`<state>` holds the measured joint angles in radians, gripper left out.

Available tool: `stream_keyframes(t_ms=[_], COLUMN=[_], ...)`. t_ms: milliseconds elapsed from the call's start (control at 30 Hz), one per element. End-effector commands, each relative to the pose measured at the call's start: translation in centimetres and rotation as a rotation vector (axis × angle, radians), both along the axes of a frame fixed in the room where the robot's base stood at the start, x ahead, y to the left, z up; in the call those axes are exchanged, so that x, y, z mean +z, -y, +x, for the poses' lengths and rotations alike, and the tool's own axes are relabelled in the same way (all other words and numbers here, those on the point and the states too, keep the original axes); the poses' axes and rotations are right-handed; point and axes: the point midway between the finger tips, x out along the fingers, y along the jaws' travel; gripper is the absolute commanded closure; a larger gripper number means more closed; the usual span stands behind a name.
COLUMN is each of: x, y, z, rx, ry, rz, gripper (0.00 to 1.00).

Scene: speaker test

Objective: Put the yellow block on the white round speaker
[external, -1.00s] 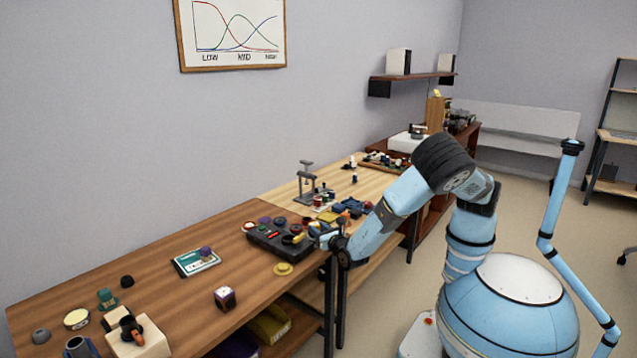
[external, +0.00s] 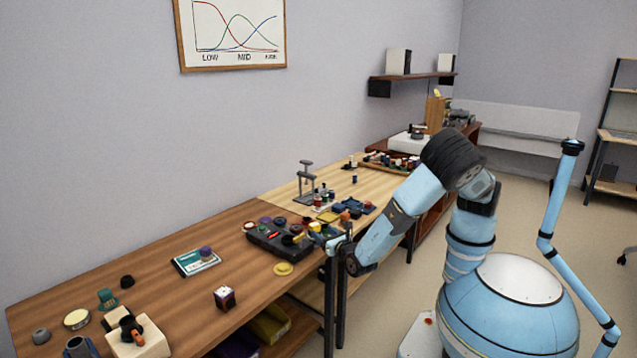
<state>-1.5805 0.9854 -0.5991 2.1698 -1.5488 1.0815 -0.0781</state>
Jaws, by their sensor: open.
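My gripper (external: 321,238) is small in the external view, at the right end of the black device on the workbench. It is open, with nothing clearly held. A small yellow piece (external: 299,238) shows at the device, just left of my gripper; it may be the yellow block, but it is too small to be sure.
The black device (external: 277,243) carries several small parts. A flat yellow disc (external: 283,269) lies in front of it. A metal stand (external: 306,182) rises behind. Bare wood lies between.

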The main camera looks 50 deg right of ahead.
Motion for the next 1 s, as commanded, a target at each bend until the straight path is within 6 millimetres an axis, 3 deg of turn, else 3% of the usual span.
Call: stream_keyframes(t_ms=[200,433,833,1000], x=[0.0,0.0,0.1,1.4], y=[-1.5,-2.4,-2.4,-0.1], z=[-4.1,-6.8,-7.4,-6.2], rx=[0.003,0.001,-0.006,-0.101], ry=[-0.002,-0.001,-0.002,-0.028], rz=[0.001,0.000,0.004,0.081], gripper=[0.37,0.37,0.37,0.37])
